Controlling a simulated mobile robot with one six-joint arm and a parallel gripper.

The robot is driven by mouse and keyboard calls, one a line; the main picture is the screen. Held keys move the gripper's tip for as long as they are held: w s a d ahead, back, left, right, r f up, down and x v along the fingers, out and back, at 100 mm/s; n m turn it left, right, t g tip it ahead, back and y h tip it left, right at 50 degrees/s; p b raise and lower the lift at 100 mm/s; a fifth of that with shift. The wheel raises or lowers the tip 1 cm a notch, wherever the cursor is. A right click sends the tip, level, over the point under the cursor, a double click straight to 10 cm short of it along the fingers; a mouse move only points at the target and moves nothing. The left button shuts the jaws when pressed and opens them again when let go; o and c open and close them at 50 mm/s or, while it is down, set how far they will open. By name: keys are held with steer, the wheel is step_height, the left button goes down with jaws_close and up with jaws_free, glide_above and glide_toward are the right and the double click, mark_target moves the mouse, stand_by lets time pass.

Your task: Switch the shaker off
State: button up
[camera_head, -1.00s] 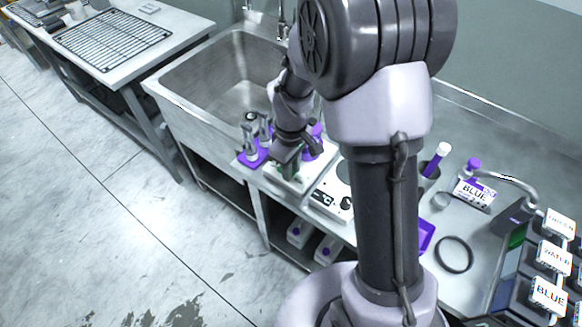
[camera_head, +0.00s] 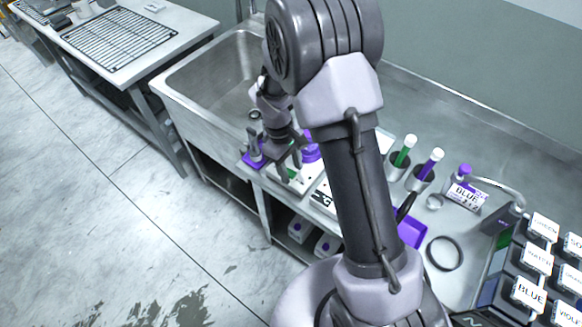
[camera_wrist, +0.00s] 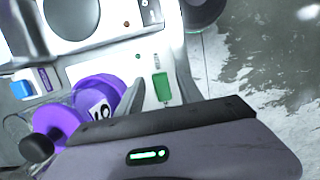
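The shaker (camera_head: 306,180) is a white box on the counter by the sink, with a purple-lidded jar (camera_head: 310,153) by it. In the wrist view its white panel (camera_wrist: 150,66) carries a green switch (camera_wrist: 162,87) and a small green light (camera_wrist: 138,57). My gripper (camera_head: 288,165) is over the shaker's front, pointing down. In the wrist view its two fingers (camera_wrist: 158,85) stand apart, one on each side of the green switch, with nothing held between them. I cannot tell whether they touch the panel. The jar (camera_wrist: 95,105) is close to the left finger.
A second white device (camera_head: 325,198) with knobs stands right of the shaker. Holders with a purple clip (camera_head: 254,158) stand to the left, near the sink (camera_head: 212,85).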

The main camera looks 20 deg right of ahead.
steer(key=p+v, duration=0.5)
steer(key=v, duration=1.2)
steer(key=shift+r, duration=0.2)
steer(key=s+r+m+t+y+b, duration=0.2)
steer(key=s+r+m+t+b, duration=0.3)
steer(key=s, duration=0.4)
steer(key=s+a+m+t+y+b, duration=0.1)
steer(key=s+m+b, duration=0.5)
steer(key=s, duration=0.6)
steer(key=shift+s+a+m+t, duration=0.3)
steer(key=shift+a+t, duration=0.25)
steer(key=shift+t, duration=0.35)
